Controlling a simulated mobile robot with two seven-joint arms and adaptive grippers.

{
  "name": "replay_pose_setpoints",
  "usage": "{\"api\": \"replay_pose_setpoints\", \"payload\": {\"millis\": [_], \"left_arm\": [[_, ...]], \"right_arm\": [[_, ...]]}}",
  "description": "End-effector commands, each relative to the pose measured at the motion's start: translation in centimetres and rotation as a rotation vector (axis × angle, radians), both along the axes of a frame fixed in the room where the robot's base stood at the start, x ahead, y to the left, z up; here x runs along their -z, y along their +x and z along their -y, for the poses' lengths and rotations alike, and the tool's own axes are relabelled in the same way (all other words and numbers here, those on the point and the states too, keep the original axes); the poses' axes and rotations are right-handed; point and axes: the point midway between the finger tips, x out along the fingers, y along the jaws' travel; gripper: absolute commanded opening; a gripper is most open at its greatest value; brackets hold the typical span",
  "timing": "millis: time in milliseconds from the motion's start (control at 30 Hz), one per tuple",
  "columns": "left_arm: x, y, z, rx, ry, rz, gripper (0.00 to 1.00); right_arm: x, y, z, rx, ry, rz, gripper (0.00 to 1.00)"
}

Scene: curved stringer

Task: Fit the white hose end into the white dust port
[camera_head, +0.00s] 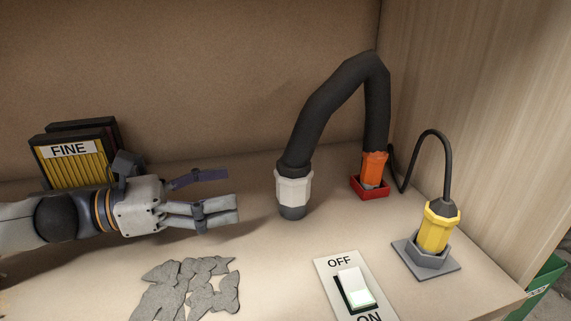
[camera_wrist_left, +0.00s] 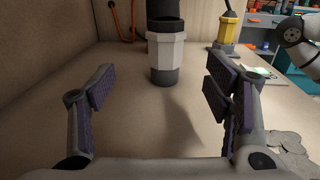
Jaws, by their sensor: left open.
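The white hose end (camera_head: 294,188) is a faceted white collar with a grey lower tip, on a thick black hose (camera_head: 335,95). It stands roughly upright at the bench, right of my left gripper (camera_head: 226,192). In the left wrist view, the white hose end (camera_wrist_left: 166,54) is ahead, between and beyond the open fingers of my left gripper (camera_wrist_left: 158,88). The fingers are apart and empty, not touching it. I cannot make out a separate white dust port.
The hose's orange end (camera_head: 373,167) sits in a red socket (camera_head: 369,188). A yellow plug (camera_head: 437,229) stands in a grey base (camera_head: 425,260). An OFF/ON switch (camera_head: 354,288) and grey flakes (camera_head: 190,287) lie in front. A FINE filter box (camera_head: 75,163) stands behind my left arm.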

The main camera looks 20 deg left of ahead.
Motion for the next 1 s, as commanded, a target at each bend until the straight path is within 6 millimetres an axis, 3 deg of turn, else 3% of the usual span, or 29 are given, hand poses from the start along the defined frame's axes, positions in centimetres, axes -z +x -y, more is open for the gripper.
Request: {"api": "replay_pose_setpoints", "payload": {"millis": [200, 367, 567, 700, 900, 933, 1000], "left_arm": [[1.2, 2.6, 3.4, 0.006, 0.001, -0.011, 0.72], [0.8, 4.1, 5.3, 0.003, 0.0, -0.006, 0.72], [2.0, 6.1, 8.2, 0.006, 0.0, -0.01, 0.72], [1.3, 7.2, 9.5, 0.003, 0.0, -0.003, 0.72], [0.8, 7.3, 9.6, 0.001, 0.001, 0.001, 0.72], [0.8, 7.3, 9.6, 0.001, 0.001, 0.001, 0.69], [0.8, 7.3, 9.6, 0.001, 0.001, 0.001, 0.54]], "right_arm": [[2.9, -2.3, 0.1, -0.002, -0.001, -0.071, 0.4], [4.1, -3.0, 0.1, -0.002, -0.001, -0.092, 0.4], [6.8, -4.4, 0.1, -0.002, -0.001, -0.135, 0.4], [7.2, -4.6, 0.1, -0.002, 0.0, -0.142, 0.4], [7.0, -4.5, 0.1, -0.002, -0.001, -0.139, 0.4], [7.0, -4.5, 0.1, -0.002, -0.001, -0.139, 0.4], [7.0, -4.5, 0.1, -0.002, -0.001, -0.139, 0.4]]}}
